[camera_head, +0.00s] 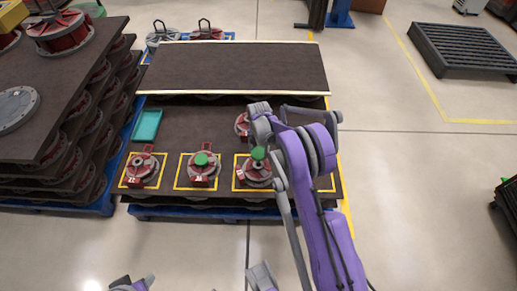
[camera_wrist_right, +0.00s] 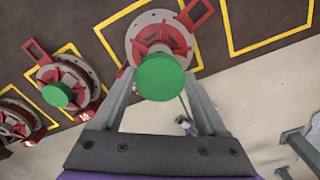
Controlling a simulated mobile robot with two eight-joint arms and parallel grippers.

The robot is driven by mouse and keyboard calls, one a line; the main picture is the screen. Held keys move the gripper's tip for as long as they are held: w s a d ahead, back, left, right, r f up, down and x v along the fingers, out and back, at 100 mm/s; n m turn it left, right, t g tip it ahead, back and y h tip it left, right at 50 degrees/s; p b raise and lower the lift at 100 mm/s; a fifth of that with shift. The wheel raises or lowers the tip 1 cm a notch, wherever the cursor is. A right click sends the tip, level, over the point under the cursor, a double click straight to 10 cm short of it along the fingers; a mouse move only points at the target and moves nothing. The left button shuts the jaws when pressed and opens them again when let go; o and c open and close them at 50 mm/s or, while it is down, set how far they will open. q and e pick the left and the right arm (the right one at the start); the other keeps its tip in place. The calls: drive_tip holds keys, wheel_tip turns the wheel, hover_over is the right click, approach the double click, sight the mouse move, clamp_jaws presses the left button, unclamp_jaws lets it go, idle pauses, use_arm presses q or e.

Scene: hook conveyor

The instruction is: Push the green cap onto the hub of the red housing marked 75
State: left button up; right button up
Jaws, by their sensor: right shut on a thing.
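A green cap (camera_head: 258,153) is held in my right gripper (camera_wrist_right: 160,88), between its two grey fingers. The cap also shows large in the right wrist view (camera_wrist_right: 160,77). It is over the near part of a red housing (camera_head: 257,176), which also shows in the right wrist view (camera_wrist_right: 168,36), and it covers the hub there. In the head view the cap appears a little above the housing; I cannot tell whether it touches the hub. The housing's number is too small to read surely. Purple and grey arm parts show at the bottom edge; the left gripper's jaws are unclear.
Left of it, another red housing (camera_head: 202,176) bears a green cap (camera_head: 201,159), and one farther left (camera_head: 142,172) has none. A further housing (camera_head: 241,124) stands behind, partly hidden by my arm. A teal tray (camera_head: 146,125) lies at the back left. A raised shelf (camera_head: 235,66) stands behind.

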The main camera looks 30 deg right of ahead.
sight(259, 164)
drive_tip(key=shift+f+b, duration=1.35)
drive_tip(key=shift+f, duration=2)
drive_tip(key=shift+f+b, duration=0.5)
drive_tip(key=shift+f, duration=0.25)
drive_tip(key=o, duration=1.2)
drive_tip(key=shift+r, duration=0.1)
